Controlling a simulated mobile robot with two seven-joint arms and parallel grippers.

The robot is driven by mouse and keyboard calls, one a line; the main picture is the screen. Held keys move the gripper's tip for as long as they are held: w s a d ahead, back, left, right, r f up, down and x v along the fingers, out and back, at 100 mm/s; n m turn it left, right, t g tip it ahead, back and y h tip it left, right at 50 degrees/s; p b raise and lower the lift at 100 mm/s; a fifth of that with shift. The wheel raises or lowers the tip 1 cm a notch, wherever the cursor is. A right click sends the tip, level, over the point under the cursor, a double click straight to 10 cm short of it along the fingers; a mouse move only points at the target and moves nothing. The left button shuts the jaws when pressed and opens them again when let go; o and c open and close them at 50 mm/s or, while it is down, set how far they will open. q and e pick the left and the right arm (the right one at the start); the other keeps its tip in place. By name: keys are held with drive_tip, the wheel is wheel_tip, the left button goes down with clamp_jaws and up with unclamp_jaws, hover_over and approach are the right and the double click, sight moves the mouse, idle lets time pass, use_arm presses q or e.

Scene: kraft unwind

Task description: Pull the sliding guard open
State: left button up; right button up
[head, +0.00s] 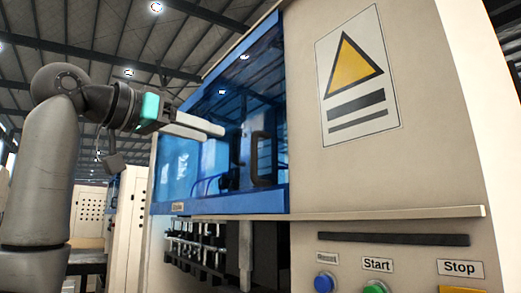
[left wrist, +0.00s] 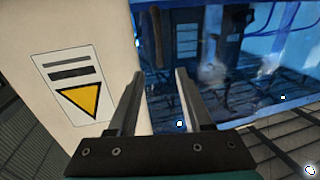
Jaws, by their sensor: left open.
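The sliding guard (head: 176,168) is a blue see-through panel in a blue frame on the front of the machine, and it covers the opening left of the warning sign. A dark upright handle (head: 263,158) is near its right edge. My left gripper (head: 218,130) is in front of the guard, to the left of the handle and a little higher in the head view. Its jaws are apart with nothing between them. In the left wrist view the fingers (left wrist: 160,76) point toward the guard's edge, and the guard (left wrist: 270,75) fills the right side. My right gripper is not in view.
The cream machine body (head: 440,130) with a yellow triangle warning sign (head: 362,72) stands right of the guard. A ledge (head: 400,214) juts out below, above the Start button (head: 375,287) and a blue button (head: 324,283). Other cabinets stand at the far left.

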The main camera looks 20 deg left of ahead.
use_arm(q)
drive_tip(key=p, duration=0.1)
approach(252, 147)
drive_tip(key=x, duration=0.2)
drive_tip(key=p+x, duration=0.2)
drive_tip(key=x, duration=0.5)
drive_tip(key=shift+w+d+p, duration=0.15)
drive_tip(key=shift+w+p, duration=0.1)
drive_tip(key=shift+p, duration=0.05)
drive_tip(key=shift+w+d, duration=0.25)
drive_tip(key=shift+w, duration=0.3)
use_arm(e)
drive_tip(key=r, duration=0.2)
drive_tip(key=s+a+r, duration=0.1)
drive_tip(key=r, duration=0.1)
use_arm(q)
clamp_jaws()
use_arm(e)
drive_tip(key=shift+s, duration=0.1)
